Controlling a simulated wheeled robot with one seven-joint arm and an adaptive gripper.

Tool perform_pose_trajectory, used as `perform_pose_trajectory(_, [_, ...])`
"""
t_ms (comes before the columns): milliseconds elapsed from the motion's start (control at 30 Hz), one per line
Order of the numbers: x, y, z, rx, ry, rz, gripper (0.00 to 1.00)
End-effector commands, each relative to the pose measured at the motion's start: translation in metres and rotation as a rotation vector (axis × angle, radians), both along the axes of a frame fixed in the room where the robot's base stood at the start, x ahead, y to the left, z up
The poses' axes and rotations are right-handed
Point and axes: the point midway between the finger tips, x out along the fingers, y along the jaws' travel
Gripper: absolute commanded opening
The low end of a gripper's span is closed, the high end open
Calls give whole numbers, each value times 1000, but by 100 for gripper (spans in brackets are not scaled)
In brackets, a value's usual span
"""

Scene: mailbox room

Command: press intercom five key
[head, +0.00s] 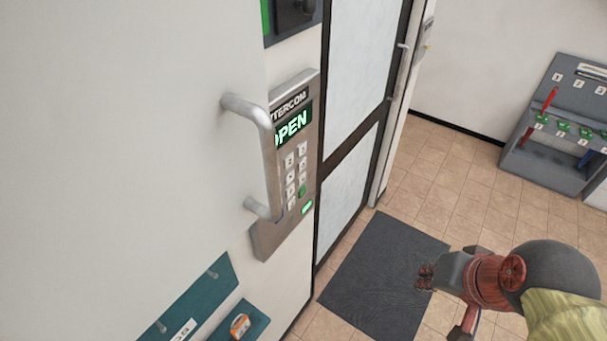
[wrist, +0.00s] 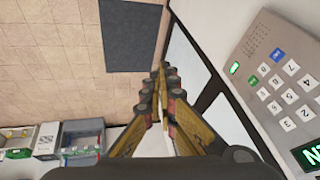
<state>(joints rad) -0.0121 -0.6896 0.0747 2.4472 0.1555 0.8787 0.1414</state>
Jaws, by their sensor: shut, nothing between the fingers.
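The grey intercom (head: 259,240) is on the white wall in the head view, its green display (head: 292,126) reading OPEN. A metal door handle hides part of its left side. In the wrist view the intercom (wrist: 246,62) is at the right, turned, with its keypad showing. The five key (wrist: 290,97) seems to be the one in the middle of the pad, but its digit is hard to read. My gripper (head: 425,276) is shut and empty, well to the right of the intercom. In the wrist view its fingertips (wrist: 160,76) meet, clear of the keys.
The handle (head: 267,130) stands out in front of the intercom. A framed door (head: 353,95) is to its right, with a dark mat (head: 383,262) on the tiled floor. A grey rack (head: 548,165) holds coloured items at the far right. Open space lies between my gripper and the intercom.

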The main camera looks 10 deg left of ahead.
Motion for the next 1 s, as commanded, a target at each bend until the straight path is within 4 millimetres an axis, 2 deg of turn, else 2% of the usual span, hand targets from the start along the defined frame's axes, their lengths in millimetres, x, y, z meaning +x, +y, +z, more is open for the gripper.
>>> perform_pose_trajectory(33, [9,14,17,81,43,-62,0])
perform_pose_trajectory(200, [43,71,44,412,226,-378,0])
perform_pose_trajectory(400, [87,126,68,737,481,-812,0])
perform_pose_trajectory(500, [108,146,74,860,602,-1025,0])
perform_pose_trajectory(733, [138,169,74,1018,781,-1363,0])
perform_pose_trajectory(1000, [145,173,70,1053,821,-1445,0])
